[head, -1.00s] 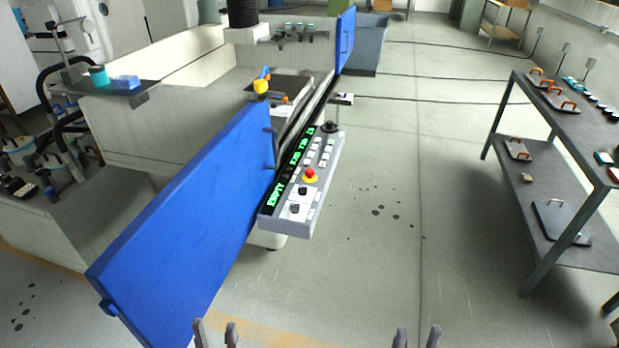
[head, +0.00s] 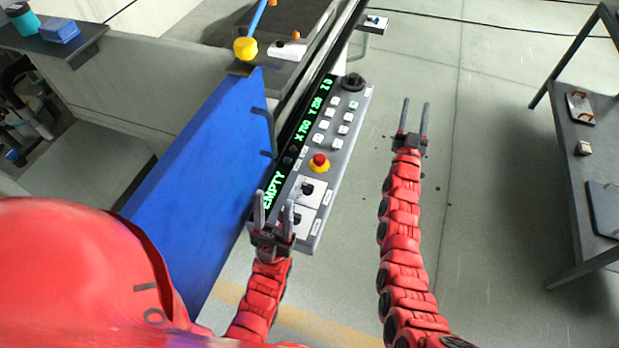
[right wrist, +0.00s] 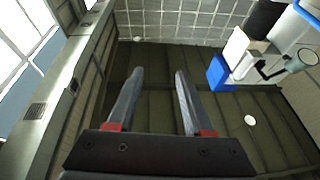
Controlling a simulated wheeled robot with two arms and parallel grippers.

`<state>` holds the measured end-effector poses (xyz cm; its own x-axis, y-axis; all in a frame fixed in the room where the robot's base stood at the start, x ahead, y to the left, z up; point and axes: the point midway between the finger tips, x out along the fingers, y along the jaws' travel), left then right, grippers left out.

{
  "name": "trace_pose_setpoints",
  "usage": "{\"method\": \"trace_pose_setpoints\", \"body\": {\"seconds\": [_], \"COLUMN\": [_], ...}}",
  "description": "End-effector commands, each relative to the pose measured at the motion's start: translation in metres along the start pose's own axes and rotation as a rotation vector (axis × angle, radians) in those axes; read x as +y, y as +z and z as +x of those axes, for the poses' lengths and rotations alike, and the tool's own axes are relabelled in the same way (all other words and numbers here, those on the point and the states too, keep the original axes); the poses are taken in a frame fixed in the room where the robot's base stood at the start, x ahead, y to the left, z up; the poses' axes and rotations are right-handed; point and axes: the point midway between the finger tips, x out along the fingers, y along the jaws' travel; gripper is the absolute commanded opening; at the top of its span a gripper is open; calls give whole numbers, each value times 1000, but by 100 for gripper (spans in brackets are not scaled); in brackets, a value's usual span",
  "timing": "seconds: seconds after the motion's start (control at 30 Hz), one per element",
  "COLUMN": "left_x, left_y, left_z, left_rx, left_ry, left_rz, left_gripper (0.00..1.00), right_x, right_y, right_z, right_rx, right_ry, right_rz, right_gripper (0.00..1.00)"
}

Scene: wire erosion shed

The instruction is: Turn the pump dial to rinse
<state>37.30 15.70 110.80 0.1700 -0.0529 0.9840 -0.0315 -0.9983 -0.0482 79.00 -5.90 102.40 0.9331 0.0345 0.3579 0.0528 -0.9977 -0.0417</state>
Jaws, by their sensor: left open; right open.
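The grey control panel (head: 338,137) slopes along the blue machine door in the head view. Near its lower end are two black dials on white plates, an upper dial (head: 307,188) and a lower dial (head: 296,214). Their labels are too small to read, so I cannot tell which is the pump dial. My left gripper (head: 275,200) is open and empty, its fingers in front of the panel's lower end, left of the dials. My right gripper (head: 415,103) is open and empty over the floor right of the panel; it also shows in the right wrist view (right wrist: 159,72).
The panel carries a red stop button (head: 320,160), white keys, a black knob (head: 353,82) at its far end and a green display reading EMPTY. The blue door (head: 205,180) stands close on the left. A grey rack (head: 572,130) stands at the right, with clear floor between.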

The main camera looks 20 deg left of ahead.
Motion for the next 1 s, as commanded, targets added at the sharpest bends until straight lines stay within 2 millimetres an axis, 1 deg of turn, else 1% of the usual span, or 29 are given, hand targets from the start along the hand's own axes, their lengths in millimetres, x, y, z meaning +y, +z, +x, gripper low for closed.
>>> {"method": "trace_pose_setpoints", "body": {"seconds": [0.03, 0.07, 0.1, 0.17, 0.2, 0.27, 0.3, 0.33, 0.37, 0.4, 0.47, 0.5, 0.57, 0.6, 0.67, 0.7, 0.8, 0.9, 1.0], "left_x": [0, 0, 0, 0, 0, 0, 0, 0, 0, 0, 0, 0, 0, 0, 0, 0, 0, 0, 0], "left_y": [0, 0, 0, 0, 0, 0, -1, -1, -1, -1, -1, -1, -1, -1, -1, -1, -1, -1, -1], "left_z": [1, 1, 1, 2, 2, 2, 3, 3, 3, 3, 4, 4, 4, 5, 5, 5, 5, 5, 6], "left_rx": [0, 0, 0, 0, 0, 0, 0, 0, 0, 0, 0, 0, 0, 0, 0, 0, 0, 0, 0], "left_ry": [0, 0, 0, 0, 0, 0, 0, 0, 0, 0, 0, 0, 0, 0, 0, 0, 0, 0, 0], "left_rz": [0, 0, 0, 0, 0, 0, 0, 0, 0, 0, 0, 0, 0, 0, 0, 0, 0, 0, 0], "left_gripper": [50, 50, 50, 50, 50, 50, 50, 50, 50, 50, 50, 50, 50, 50, 50, 50, 50, 50, 50], "right_x": [-33, -56, -86, -134, -165, -210, -237, -255, -272, -289, -308, -313, -313, -308, -296, -287, -263, -246, -239], "right_y": [8, 17, 26, 35, 39, 39, 39, 36, 32, 29, 18, 12, -1, -9, -22, -30, -49, -62, -66], "right_z": [29, 41, 53, 64, 66, 61, 52, 44, 33, 15, -14, -35, -66, -85, -109, -124, -149, -165, -171], "right_rx": [-93, -161, -248, -375, -457, -573, -652, -707, -760, -837, -942, -1016, -1119, -1185, -1275, -1332, -1448, -1525, -1556], "right_ry": [-61, -106, -171, -281, -360, -487, -575, -641, -708, -797, -925, -1005, -1112, -1170, -1240, -1278, -1340, -1373, -1384], "right_rz": [8, 7, 1, -19, -41, -88, -129, -164, -204, -263, -363, -438, -550, -623, -723, -782, -897, -968, -996], "right_gripper": [51, 51, 51, 51, 51, 51, 51, 51, 51, 51, 51, 51, 51, 51, 51, 51, 51, 51, 51]}}
